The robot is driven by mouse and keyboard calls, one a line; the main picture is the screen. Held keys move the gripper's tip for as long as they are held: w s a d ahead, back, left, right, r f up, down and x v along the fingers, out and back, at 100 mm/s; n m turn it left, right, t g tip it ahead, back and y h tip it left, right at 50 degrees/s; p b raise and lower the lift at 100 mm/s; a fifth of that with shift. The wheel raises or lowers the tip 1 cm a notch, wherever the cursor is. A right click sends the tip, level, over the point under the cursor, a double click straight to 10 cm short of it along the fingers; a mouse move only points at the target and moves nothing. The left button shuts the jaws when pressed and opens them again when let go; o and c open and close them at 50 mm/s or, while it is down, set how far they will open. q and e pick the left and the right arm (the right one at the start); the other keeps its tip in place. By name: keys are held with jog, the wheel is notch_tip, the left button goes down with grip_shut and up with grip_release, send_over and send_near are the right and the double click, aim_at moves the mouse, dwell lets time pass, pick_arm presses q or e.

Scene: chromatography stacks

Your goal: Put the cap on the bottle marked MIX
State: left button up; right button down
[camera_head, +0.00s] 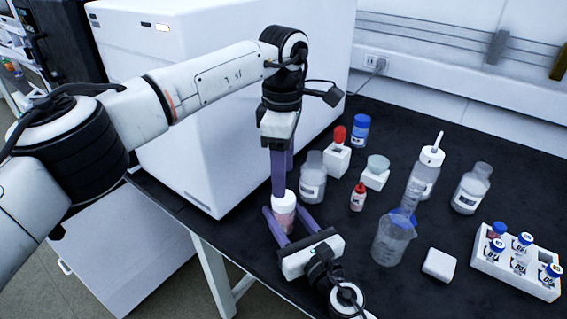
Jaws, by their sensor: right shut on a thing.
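A small bottle with pinkish contents (284,220) stands upright near the table's left edge. A white cap (287,200) sits at its top; whether it is seated cannot be told. My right gripper (284,218) reaches in from below, its purple fingers shut around the bottle. My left gripper (281,190) points down from above, its fingertips at the white cap. One left finger partly hides the other and the cap, so I cannot tell its grip. No MIX marking is readable here.
A white rack (487,262) holds blue-capped vials. A large white machine (190,110) stands behind my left arm.

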aim_at(284, 213)
pick_arm(q)
jog(key=n, duration=0.4)
jog(key=shift+r+n, duration=0.1)
jog(key=shift+n, duration=0.3)
jog(key=n, duration=0.6)
jog(key=shift+r+n, duration=0.25)
jog(key=shift+n, duration=0.05)
jog(key=n, duration=0.6)
jog(key=shift+r, duration=0.15)
jog(key=n, duration=0.4)
jog(key=shift+r+n, duration=0.15)
jog(key=shift+n, duration=0.25)
jog(key=shift+f, duration=4)
jog(key=shift+c, duration=0.5)
